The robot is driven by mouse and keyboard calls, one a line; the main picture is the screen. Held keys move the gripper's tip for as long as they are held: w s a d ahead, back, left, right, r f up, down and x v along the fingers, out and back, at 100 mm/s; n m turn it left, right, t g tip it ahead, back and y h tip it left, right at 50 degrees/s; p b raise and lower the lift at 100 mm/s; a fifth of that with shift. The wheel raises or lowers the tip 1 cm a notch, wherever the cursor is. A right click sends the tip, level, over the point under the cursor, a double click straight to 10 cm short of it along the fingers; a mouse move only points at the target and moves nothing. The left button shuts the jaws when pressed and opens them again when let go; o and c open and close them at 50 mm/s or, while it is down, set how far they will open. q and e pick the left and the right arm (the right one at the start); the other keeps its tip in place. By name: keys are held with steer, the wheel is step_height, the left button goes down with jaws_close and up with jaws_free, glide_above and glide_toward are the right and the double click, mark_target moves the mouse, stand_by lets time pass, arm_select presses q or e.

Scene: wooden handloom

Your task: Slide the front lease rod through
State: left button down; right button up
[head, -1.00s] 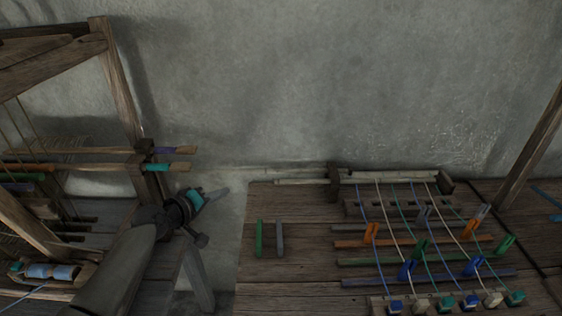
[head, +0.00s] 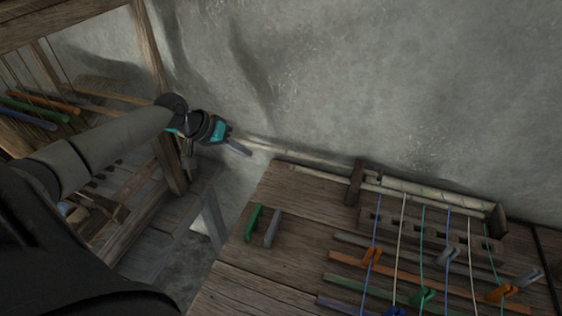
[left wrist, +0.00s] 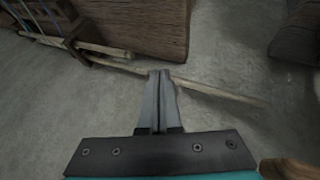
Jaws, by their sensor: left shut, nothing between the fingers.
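Two pale lease rods run along the back edge of the wooden table. In the head view the nearer rod (head: 310,172) has its left end near the table's back left corner. The farther rod (head: 285,149) juts well past that corner toward my left gripper (head: 240,150). My left gripper is shut and empty, at the outer end of the farther rod. In the left wrist view the closed fingers (left wrist: 159,76) appear over the long rod (left wrist: 215,93), and the shorter rod (left wrist: 105,49) ends farther left. Contact cannot be told. My right gripper is out of view.
A dark wooden bracket (head: 355,182) holds the rods on the table (head: 255,268). Coloured threads with clips hang over slats at right. Small green (head: 253,222) and grey (head: 271,228) bars lie at left. The loom frame (head: 165,130) stands left; a grey wall is behind.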

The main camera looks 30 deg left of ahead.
mark_target(316, 175)
arm_select(q)
steer(key=b+x, duration=0.2)
steer(key=x, duration=0.6)
steer(key=shift+w+d+f, duration=0.1)
steer(key=d, duration=0.1)
steer(key=w+d, duration=0.1)
steer(key=d, duration=0.1)
steer(key=shift+w, duration=0.25)
steer(key=shift+w+d, duration=0.15)
steer(key=shift+d, duration=0.2)
steer(key=d+p, duration=0.1)
steer(key=d, duration=0.2)
steer(key=w+d+p, duration=0.1)
steer(key=d+p, duration=0.1)
steer(key=w+d+p, duration=0.1)
steer(key=d+p, duration=0.1)
steer(key=d, duration=0.1)
steer(key=shift+w+d+r, duration=0.15)
steer(key=shift+d+r, duration=0.15)
steer(key=shift+d+f, duration=0.15)
steer(key=shift+d, duration=0.35)
